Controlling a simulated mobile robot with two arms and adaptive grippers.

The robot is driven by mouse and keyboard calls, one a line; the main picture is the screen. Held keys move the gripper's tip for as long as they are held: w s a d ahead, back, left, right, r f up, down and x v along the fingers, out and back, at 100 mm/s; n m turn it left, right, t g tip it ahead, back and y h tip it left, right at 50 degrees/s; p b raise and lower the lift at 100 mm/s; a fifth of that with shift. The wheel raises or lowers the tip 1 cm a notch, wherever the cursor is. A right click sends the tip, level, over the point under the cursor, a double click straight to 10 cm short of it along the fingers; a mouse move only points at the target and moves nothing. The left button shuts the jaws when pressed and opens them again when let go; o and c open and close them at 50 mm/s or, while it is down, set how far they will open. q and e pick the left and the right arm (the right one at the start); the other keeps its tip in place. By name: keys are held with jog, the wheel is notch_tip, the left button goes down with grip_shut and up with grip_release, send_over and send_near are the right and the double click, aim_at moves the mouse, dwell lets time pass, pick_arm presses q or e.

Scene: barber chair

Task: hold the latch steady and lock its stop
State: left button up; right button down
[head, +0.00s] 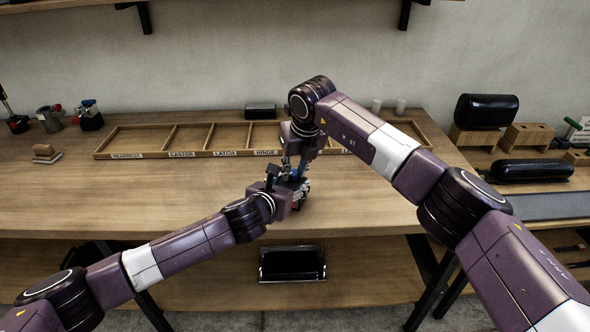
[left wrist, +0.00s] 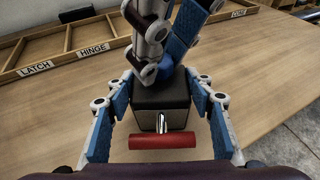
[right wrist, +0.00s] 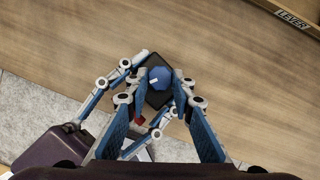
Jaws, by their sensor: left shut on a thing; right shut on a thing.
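The latch is a small steel block with a black top (left wrist: 160,98) and a red crossbar handle (left wrist: 162,140) at its front; it stands on the wooden table. My left gripper (left wrist: 160,112) has its fingers on both sides of the latch body and is shut on it. A blue faceted knob, the stop (right wrist: 160,76), sits on top of the latch. My right gripper (right wrist: 162,88) comes from above and is shut on this knob. In the head view my left gripper (head: 290,186) and my right gripper (head: 291,168) meet at the latch and mostly hide it.
A wooden tray (head: 163,155) with labelled compartments, LATCH and HINGE among them, lies behind the grippers. A black box (head: 260,111) is behind the tray. The table's front left is clear.

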jog(key=m, duration=0.2)
jog(key=m+h, duration=0.2)
jog(key=m, duration=0.1)
jog(key=shift+a+r+m, duration=0.1)
jog(key=shift+a+m, duration=0.15)
jog(key=shift+m, duration=0.05)
jog(key=shift+w+a+m+h, duration=0.1)
jog(key=shift+m+h, duration=0.35)
jog(key=shift+m, duration=0.65)
jog(key=shift+a+m+h, duration=0.1)
jog(key=shift+m+h, duration=0.35)
jog(key=shift+m, duration=0.65)
jog(key=shift+d+m, duration=0.1)
jog(key=shift+m, duration=0.2)
jog(key=c, duration=1.7)
grip_release()
jog(key=shift+o, duration=0.2)
jog(key=v, duration=0.8)
jog(key=shift+w, duration=0.1)
